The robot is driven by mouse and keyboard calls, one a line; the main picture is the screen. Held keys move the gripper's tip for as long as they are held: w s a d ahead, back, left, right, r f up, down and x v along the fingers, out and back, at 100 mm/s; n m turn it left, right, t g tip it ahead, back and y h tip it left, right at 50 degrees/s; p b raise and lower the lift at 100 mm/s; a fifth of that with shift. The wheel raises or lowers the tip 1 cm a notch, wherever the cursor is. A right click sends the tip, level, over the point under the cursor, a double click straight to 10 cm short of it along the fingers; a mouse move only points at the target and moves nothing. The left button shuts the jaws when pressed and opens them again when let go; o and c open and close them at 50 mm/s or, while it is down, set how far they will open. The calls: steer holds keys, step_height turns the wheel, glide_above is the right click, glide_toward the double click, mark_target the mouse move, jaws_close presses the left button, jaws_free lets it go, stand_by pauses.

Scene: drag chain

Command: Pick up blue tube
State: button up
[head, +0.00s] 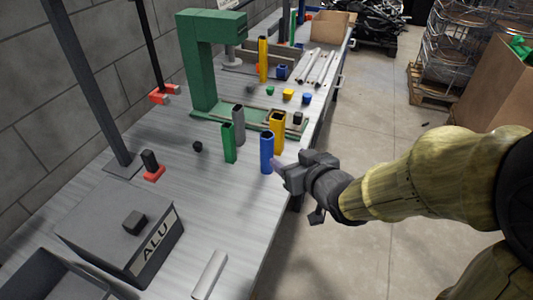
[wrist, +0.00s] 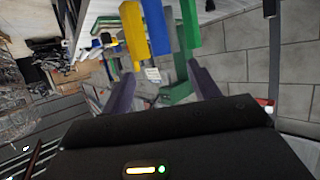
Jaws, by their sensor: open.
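The blue tube (head: 266,153) stands upright near the right edge of the metal table in the head view. My gripper (head: 279,166) is just to its right, with its fingertips close to the tube; whether they touch I cannot tell. In the wrist view the blue tube (wrist: 156,27) shows at the top, between the lines of the fingers and beyond their tips. My gripper also shows there (wrist: 159,78), with its two fingers spread apart and nothing between them.
A yellow tube (head: 277,130), a grey tube (head: 239,124) and a green tube (head: 229,143) stand behind and left of the blue one. A green press (head: 203,70) stands farther back. A grey ALU box (head: 120,235) is at the front left. The table between is mostly clear.

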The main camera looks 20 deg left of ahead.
mark_target(270, 145)
steer(key=p+x, duration=1.2)
steer(key=shift+w+d+f, duration=0.1)
stand_by(0.6)
steer(key=shift+f+p+x, duration=0.15)
steer(key=shift+p+x, duration=0.3)
steer(key=shift+x, duration=0.85)
steer(key=shift+f+p+x, duration=0.15)
steer(key=shift+p+x, duration=0.25)
steer(key=shift+x, duration=0.85)
steer(key=shift+d, duration=0.1)
steer(key=shift+c, duration=0.2)
steer(key=c, duration=1.1)
